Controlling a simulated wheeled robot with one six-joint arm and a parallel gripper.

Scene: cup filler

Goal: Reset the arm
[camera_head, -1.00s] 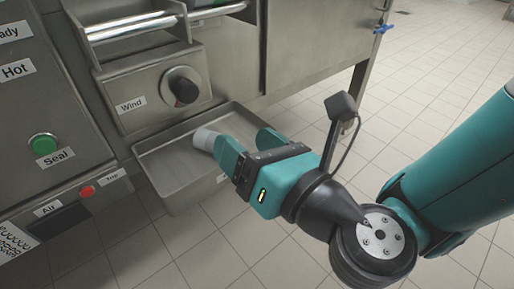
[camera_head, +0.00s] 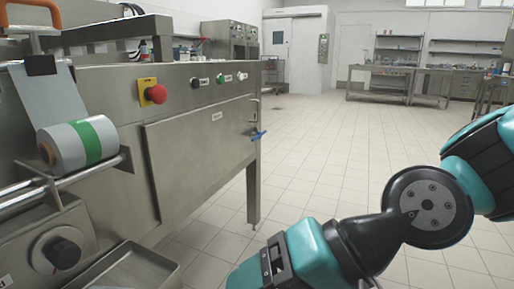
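My arm (camera_head: 385,235) enters from the right edge and reaches down and left across the lower right of the head view. The teal and black body of my gripper shows at the bottom edge, but its fingertips are below the picture. I cannot see whether it is open or shut, or whether it holds anything. The gripper body is to the right of the steel machine's tray (camera_head: 130,272), apart from it in the picture.
The steel machine (camera_head: 200,140) fills the left, with a film roll (camera_head: 78,145), a red stop button (camera_head: 155,94), a knob (camera_head: 62,250) and a blue valve handle (camera_head: 258,135). Tiled floor (camera_head: 320,140) is open to the right. Steel tables (camera_head: 380,80) stand far back.

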